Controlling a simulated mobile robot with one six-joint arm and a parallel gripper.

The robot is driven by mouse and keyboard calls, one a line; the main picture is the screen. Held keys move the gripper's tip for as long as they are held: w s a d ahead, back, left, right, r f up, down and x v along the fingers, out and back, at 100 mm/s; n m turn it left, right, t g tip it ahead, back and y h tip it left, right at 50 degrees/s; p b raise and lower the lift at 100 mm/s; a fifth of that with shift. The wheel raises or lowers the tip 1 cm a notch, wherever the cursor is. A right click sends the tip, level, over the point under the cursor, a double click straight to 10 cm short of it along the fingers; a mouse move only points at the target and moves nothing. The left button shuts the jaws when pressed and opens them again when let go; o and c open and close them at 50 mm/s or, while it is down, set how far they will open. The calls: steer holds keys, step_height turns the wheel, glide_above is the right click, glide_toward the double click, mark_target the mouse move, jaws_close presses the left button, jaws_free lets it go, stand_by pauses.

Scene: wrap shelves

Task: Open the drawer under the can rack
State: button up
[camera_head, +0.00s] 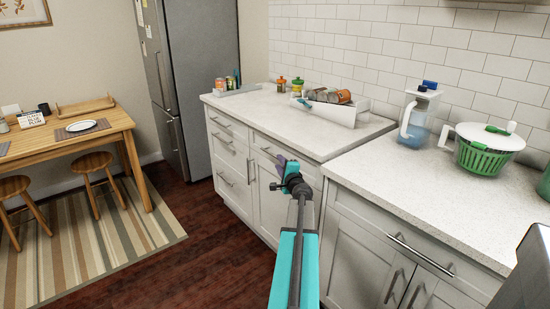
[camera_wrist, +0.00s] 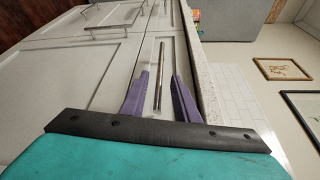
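The can rack (camera_head: 330,112) is a white holder with cans on the counter by the tiled wall. Below it is a white drawer front (camera_head: 259,140), which looks shut. Its metal bar handle is partly hidden behind my gripper (camera_head: 281,172) in the head view. In the wrist view the handle (camera_wrist: 161,62) runs lengthwise between the two purple fingers of my gripper (camera_wrist: 160,74), which are apart. I cannot tell whether the handle is at fingertip depth or beyond it. The gripper looks empty.
More drawers (camera_head: 232,162) lie to the left, and a cabinet with a long handle (camera_head: 420,255) is on the right. A water pitcher (camera_head: 418,116) and green basket (camera_head: 484,155) stand on the right counter. The dark floor (camera_head: 185,265) in front is clear.

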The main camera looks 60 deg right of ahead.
mark_target(275, 157)
steer(key=shift+p+x, duration=0.45)
steer(key=shift+x, duration=3.35)
steer(key=shift+c, duration=0.4)
jaws_close()
